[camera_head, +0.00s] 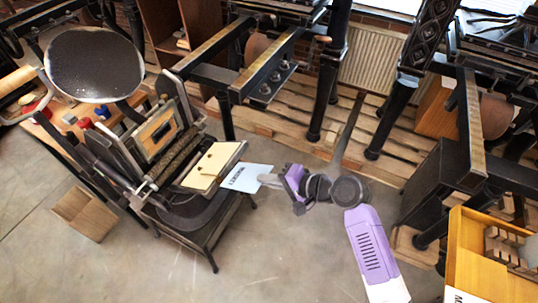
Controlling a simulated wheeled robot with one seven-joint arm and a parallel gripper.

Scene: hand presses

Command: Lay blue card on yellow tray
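The blue card (247,176) is pale blue with dark lettering, just right of the hand press. My gripper (269,181) comes from the right on my purple and white arm. Its pale tip meets the card's right edge and appears shut on it; the fingers are too small to see clearly. An orange-yellow wooden tray (478,268) is at the lower right.
The hand press (150,170) has a round dark plate (95,65) above it and stands on a dark table. A wooden box (85,214) is on the floor at left. More presses line the back on wooden pallets. The floor (290,255) at front centre is clear.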

